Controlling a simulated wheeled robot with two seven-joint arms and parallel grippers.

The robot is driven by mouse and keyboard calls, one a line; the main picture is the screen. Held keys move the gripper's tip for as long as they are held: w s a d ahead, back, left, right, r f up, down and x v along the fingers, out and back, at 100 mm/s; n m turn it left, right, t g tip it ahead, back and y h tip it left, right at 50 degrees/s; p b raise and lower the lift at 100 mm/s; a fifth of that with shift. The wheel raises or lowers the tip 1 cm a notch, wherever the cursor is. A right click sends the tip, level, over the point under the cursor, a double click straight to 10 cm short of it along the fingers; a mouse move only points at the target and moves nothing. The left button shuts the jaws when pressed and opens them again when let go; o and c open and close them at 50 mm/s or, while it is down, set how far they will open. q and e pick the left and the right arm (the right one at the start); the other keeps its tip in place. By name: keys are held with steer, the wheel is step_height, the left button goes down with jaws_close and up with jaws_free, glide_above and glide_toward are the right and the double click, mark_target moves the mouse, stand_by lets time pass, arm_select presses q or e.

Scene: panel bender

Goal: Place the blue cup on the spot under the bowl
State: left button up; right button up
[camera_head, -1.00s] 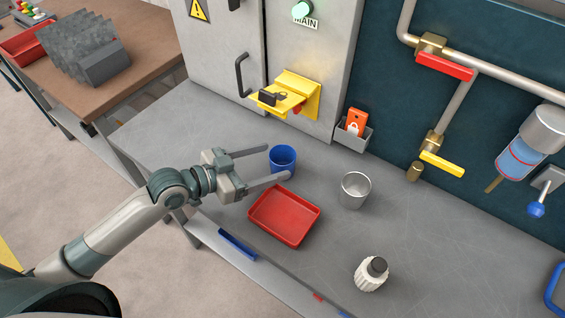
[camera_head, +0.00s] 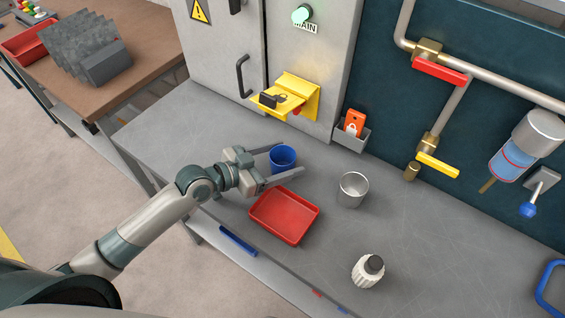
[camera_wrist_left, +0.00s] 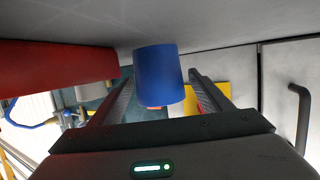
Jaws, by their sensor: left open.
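The blue cup (camera_head: 282,161) stands upright on the grey workbench, behind the red tray. My left gripper (camera_head: 291,158) is open, with one finger on each side of the cup. The left wrist view also shows the blue cup (camera_wrist_left: 158,75) between the two open fingers (camera_wrist_left: 160,78); I cannot tell whether they touch it. A silvery metal vessel (camera_head: 352,191) stands to the right of the cup; I cannot tell whether it is the bowl. No other bowl shows, and no marked spot is visible. My right gripper is not in view.
The red tray (camera_head: 284,216) lies just in front of the cup. The cabinet's yellow bracket (camera_head: 292,96) and an orange-tagged holder (camera_head: 352,130) are behind.

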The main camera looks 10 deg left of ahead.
mark_target(283, 150)
arm_select(q)
steer(key=c, duration=1.2)
steer(key=shift+r, duration=0.15)
steer(key=shift+r, duration=0.55)
step_height(283, 150, up, 2)
steer(key=shift+r+b, duration=0.25)
steer(key=shift+b, duration=0.4)
steer(key=s+d+r, duration=0.1)
steer(key=d+r, duration=0.1)
steer(key=d, duration=0.1)
steer(key=s+d+r+b, duration=0.1)
steer(key=d+r, duration=0.1)
steer(key=d, duration=0.2)
steer(key=s+d+r, duration=0.2)
steer(key=d+r, duration=0.1)
steer(key=d, duration=0.1)
steer(key=shift+r+b, duration=0.1)
steer(key=shift+b, duration=0.25)
